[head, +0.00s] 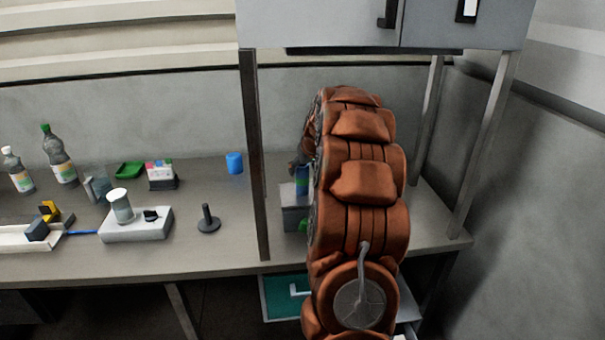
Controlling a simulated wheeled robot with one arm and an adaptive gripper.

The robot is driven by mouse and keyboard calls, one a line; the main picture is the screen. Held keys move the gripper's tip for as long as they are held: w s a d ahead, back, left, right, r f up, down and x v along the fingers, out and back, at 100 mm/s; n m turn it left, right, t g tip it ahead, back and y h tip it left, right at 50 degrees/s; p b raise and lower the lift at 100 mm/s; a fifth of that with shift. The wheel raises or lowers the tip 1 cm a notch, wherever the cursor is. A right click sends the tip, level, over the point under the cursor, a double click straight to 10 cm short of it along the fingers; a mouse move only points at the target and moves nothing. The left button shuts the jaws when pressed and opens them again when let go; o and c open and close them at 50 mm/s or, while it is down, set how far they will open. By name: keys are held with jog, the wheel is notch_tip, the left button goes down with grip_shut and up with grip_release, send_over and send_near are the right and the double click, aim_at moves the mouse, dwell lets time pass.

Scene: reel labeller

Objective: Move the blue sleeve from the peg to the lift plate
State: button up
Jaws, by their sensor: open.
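A dark peg (207,217) on a round base stands on the bench, and nothing is on it. A blue cylinder (302,181), which looks like the blue sleeve, stands at a grey box-like unit (292,216) behind the bench post; my arm covers its right side. The lift plate cannot be made out clearly; it may be part of this unit. My gripper (300,164) is a dark shape at the blue cylinder's top, open and mostly hidden by my arm. Whether it touches the cylinder cannot be told.
A blue cup-like cylinder (234,162) stands at the back of the bench. A white device (136,226), a green tray (130,169) and bottles (59,158) are on the left. The post (254,150) stands left of my arm; a cabinet (340,22) hangs above.

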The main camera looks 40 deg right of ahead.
jog(key=b+v, duration=0.2)
jog(key=v, duration=0.7)
jog(key=shift+s, duration=0.15)
jog(key=shift+r, duration=0.1)
